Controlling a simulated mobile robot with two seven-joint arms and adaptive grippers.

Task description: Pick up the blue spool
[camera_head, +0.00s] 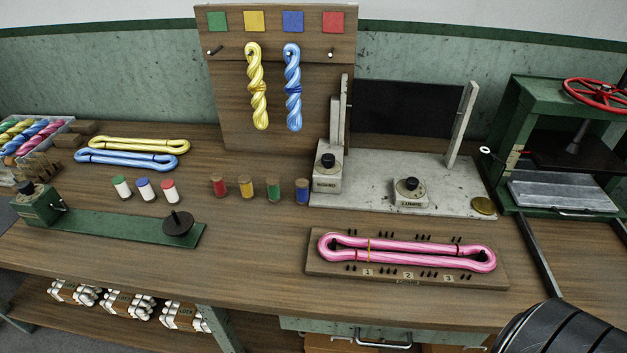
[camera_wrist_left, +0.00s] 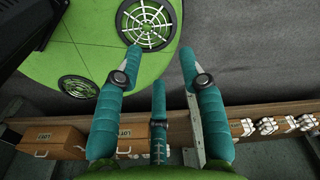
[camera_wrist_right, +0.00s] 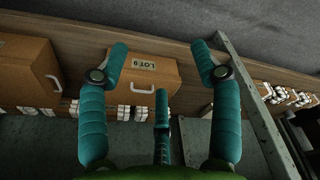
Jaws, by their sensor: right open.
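Two small blue cylinders stand upright on the bench in the head view. Another blue cylinder with a darker top (camera_head: 302,192) ends a row of red, yellow and green ones, beside the grey metal stand. My left gripper (camera_wrist_left: 160,57) is open and empty in the left wrist view. My right gripper (camera_wrist_right: 159,52) is open and empty in the right wrist view, over the lower shelf area. Neither gripper shows in the head view.
A green winder (camera_head: 120,228) lies in front of the white-topped spools. A pegged board (camera_head: 325,265) holds a pink skein. A grey stand (camera_head: 450,190) and a green press (camera_head: 510,130) fill the right. Boxes (camera_wrist_right: 140,78) sit on the lower shelf.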

